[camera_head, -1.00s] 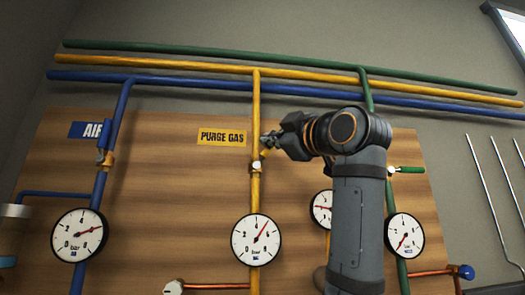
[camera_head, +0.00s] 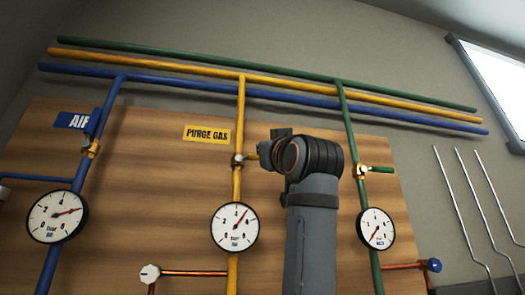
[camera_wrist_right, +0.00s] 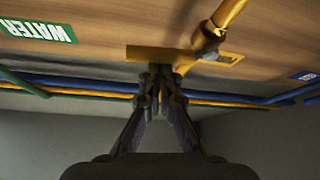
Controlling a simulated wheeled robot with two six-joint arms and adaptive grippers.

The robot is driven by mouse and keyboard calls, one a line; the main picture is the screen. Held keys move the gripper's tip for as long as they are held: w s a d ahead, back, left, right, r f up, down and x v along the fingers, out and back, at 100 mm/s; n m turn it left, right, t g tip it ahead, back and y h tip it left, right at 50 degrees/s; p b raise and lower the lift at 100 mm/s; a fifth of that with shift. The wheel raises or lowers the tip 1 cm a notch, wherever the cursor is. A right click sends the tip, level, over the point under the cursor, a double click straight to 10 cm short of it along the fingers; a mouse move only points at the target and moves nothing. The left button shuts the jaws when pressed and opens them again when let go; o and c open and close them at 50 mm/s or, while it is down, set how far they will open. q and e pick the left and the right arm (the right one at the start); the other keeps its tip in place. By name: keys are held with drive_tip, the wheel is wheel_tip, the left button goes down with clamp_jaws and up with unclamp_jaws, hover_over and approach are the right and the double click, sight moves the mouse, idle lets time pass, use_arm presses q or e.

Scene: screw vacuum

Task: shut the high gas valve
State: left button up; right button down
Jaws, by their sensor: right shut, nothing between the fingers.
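The high gas valve (camera_head: 238,160) is on the yellow pipe (camera_head: 237,185), beside the PURGE GAS sign (camera_head: 206,134). Its yellow handle (camera_head: 251,157) sticks out to the right, crosswise to the pipe. In the right wrist view the valve body (camera_wrist_right: 207,46) and the flat handle (camera_wrist_right: 155,53) show clearly. My right gripper (camera_wrist_right: 160,72) is shut and empty, its fingertips at the handle's edge; I cannot tell whether they touch. In the head view my right wrist hides most of the gripper and the handle's far end. My left gripper is not in view.
The yellow pipe's gauge (camera_head: 235,226) points to the upper right. A blue pipe with a valve (camera_head: 90,148) stands to the left. A green pipe with a crosswise handle (camera_head: 380,169) stands right of my arm. A WATER sign (camera_wrist_right: 38,31) shows in the wrist view.

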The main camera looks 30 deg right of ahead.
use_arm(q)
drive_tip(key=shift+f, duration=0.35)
use_arm(e)
drive_tip(key=shift+d+f, duration=0.1)
drive_tip(key=shift+f, duration=0.2)
